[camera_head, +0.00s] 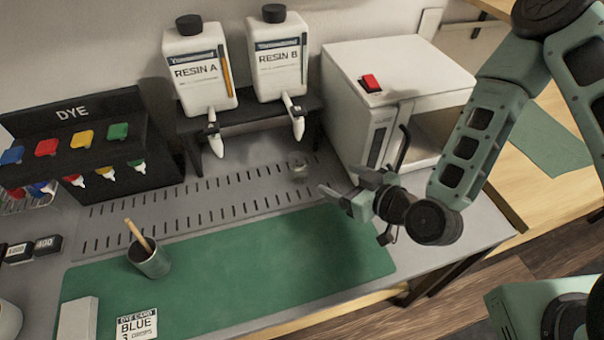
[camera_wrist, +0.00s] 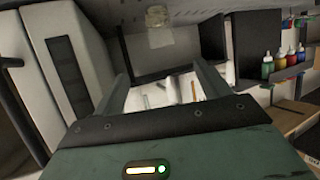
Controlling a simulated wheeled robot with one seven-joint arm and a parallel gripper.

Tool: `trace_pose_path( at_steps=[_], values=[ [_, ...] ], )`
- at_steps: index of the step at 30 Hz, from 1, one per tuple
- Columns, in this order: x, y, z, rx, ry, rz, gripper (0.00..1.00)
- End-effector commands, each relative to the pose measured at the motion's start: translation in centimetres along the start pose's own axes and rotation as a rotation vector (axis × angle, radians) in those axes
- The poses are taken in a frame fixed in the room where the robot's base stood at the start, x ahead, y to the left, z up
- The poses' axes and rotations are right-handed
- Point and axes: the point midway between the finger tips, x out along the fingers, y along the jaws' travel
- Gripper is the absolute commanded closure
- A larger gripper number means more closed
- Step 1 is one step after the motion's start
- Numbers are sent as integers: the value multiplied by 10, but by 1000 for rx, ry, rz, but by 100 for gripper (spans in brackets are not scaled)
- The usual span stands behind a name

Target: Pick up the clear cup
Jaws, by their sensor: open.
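The clear cup (camera_head: 298,167) is small and see-through. It stands on the grey slotted strip below the RESIN B spout, in the head view. It also seems to show at the top middle of the wrist view, as a pale translucent shape (camera_wrist: 158,29). My gripper (camera_head: 341,182) is open and empty, to the right of the cup, with its fingers pointing left toward it. In the wrist view both fingers (camera_wrist: 160,75) are spread with nothing between them, and the cup shows beyond their tips.
RESIN A (camera_head: 201,72) and RESIN B (camera_head: 278,60) bottles stand on a black stand (camera_head: 245,118) behind the cup. A white machine (camera_head: 400,65) is behind my gripper. A dye rack (camera_head: 75,135) is at left. A grey cup with a stick (camera_head: 149,260) stands on the green mat (camera_head: 270,265).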

Motion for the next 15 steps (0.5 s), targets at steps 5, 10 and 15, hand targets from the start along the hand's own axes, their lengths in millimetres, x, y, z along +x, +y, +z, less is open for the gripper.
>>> trace_pose_path(
  at_steps=[5,10,15],
  values=[
    [18,2,6,-1,4,2,25],
    [27,1,6,-1,3,1,25],
    [34,0,6,-1,1,0,25]
  ],
)
